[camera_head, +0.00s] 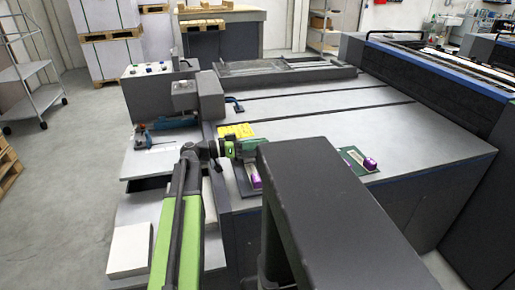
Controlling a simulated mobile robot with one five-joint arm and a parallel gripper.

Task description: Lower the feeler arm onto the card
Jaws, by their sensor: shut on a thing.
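My gripper (250,148) reaches right from my green arm, low over the near left part of the grey machine bed. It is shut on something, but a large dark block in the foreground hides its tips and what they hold. Below it lies a dark plate with a pale strip and a purple block (253,175). Farther right, another purple block (370,163) sits on a green plate (352,155) with a pale strip. I cannot clearly make out the feeler arm, or tell which piece is the card.
A yellow piece (236,131) lies just behind my gripper. A grey box-shaped housing (186,95) rises at the bed's left edge. The grey bed (400,130) is mostly clear.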

